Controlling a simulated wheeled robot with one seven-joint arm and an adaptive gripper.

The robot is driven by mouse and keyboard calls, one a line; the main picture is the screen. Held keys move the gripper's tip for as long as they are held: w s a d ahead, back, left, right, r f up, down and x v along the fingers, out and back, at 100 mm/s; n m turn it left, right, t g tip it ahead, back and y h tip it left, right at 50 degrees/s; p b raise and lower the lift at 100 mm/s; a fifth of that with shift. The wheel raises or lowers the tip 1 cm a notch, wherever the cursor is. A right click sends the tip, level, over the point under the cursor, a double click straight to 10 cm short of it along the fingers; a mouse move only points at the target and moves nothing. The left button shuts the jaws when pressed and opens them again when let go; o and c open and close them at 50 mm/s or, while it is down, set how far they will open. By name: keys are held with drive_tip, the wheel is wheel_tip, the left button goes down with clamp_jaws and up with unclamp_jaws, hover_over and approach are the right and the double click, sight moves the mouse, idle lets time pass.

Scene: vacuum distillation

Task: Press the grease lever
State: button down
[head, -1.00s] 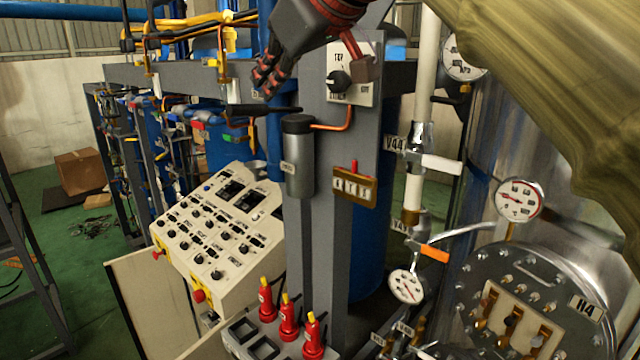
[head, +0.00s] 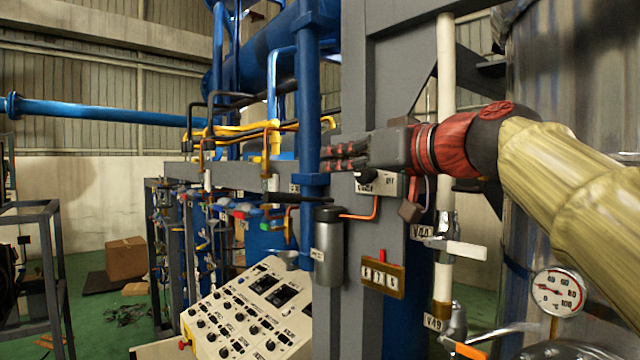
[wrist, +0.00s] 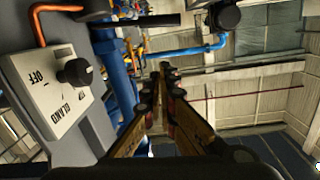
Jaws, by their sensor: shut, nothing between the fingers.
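A grey cylinder with a black cap (head: 329,245) is fixed to the grey column in the head view. A thin black lever (head: 290,197) sticks out to the left from its top. My gripper (head: 324,157) is shut and empty, above the lever and cap, with its fingers pointing left. A clear gap shows between the fingers and the lever. In the wrist view, my gripper's fingers (wrist: 165,72) are together, and a black bar (wrist: 148,20), apparently the lever, lies near the top edge, apart from them.
A switch plate marked GLAND (wrist: 52,90) is close beside my gripper. A blue vertical pipe (head: 311,130) stands close behind the fingers. A brass plate (head: 382,278) with small switches and a sloped control panel (head: 240,320) are lower down. A white valve pipe (head: 446,120) is at right.

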drive_tip(key=shift+w+r, duration=0.25)
drive_tip(key=shift+r, duration=0.1)
drive_tip(key=p, duration=0.4)
hover_over(300, 198)
drive_tip(key=s, duration=0.3)
drive_tip(key=f, duration=0.2)
drive_tip(key=a+f, duration=0.1)
drive_tip(key=f, duration=0.1)
drive_tip(key=shift+w+f+b, duration=0.15)
drive_tip(key=shift+f+b, duration=0.1)
drive_tip(key=shift+b, duration=0.15)
